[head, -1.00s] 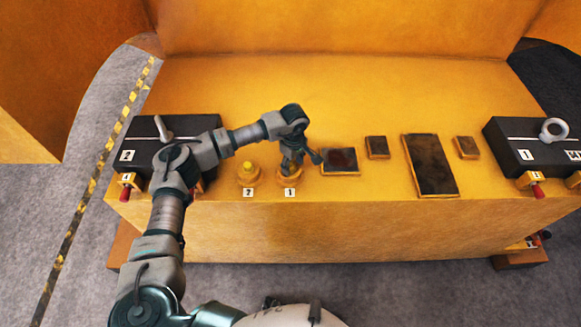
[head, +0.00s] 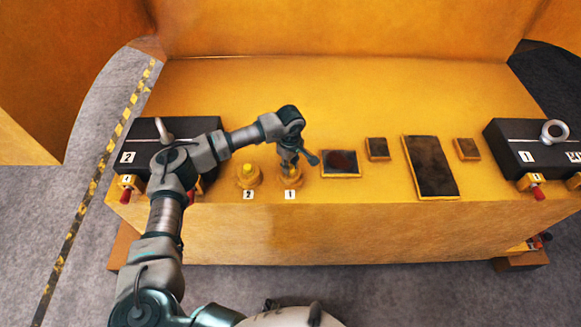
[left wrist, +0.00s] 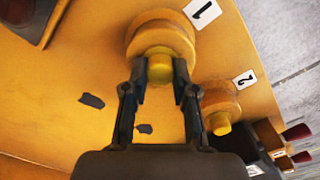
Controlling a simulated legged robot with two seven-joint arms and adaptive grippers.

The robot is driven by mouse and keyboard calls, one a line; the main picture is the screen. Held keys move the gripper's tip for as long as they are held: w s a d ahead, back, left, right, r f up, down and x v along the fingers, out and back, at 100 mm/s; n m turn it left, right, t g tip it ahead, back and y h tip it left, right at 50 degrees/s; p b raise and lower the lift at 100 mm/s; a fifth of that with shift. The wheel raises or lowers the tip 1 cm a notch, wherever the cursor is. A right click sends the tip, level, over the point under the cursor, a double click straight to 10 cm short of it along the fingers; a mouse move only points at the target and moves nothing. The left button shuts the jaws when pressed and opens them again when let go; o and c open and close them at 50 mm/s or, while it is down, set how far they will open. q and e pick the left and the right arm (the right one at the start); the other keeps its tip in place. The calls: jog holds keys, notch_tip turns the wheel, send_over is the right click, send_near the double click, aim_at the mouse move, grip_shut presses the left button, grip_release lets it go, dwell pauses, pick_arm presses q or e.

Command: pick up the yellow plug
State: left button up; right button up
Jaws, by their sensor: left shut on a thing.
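A yellow plug (left wrist: 160,68) sits between the two fingers of my left gripper (left wrist: 160,90) in the left wrist view. The gripper is shut on it, with a finger on each side. Behind the plug is the round orange socket (left wrist: 160,35) by label 1; I cannot tell whether the plug is seated in it or slightly clear. In the head view my left gripper (head: 289,163) points down over this socket, largely hiding the plug. A second yellow plug (head: 247,168) stands in the socket by label 2 and shows in the left wrist view (left wrist: 220,124). My right gripper is not in view.
A black block (head: 140,148) marked 2 lies left, partly behind my arm. Another black block (head: 525,148) with a ring stands right. Several dark framed plates, including a large one (head: 431,165), lie right of the gripper. The yellow surface behind is clear.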

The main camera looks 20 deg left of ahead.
aim_at(291, 167)
pick_arm(q)
jog(key=shift+r, duration=0.4)
jog(key=r, duration=0.2)
jog(key=b, duration=0.1)
jog(key=shift+d+r, duration=0.25)
jog(key=shift+r, duration=0.15)
jog(key=s+d+r+b, duration=0.1)
jog(key=s+d+b, duration=0.1)
jog(key=d, duration=1.3)
jog(key=shift+s+r, duration=0.25)
jog(key=shift+s, duration=0.3)
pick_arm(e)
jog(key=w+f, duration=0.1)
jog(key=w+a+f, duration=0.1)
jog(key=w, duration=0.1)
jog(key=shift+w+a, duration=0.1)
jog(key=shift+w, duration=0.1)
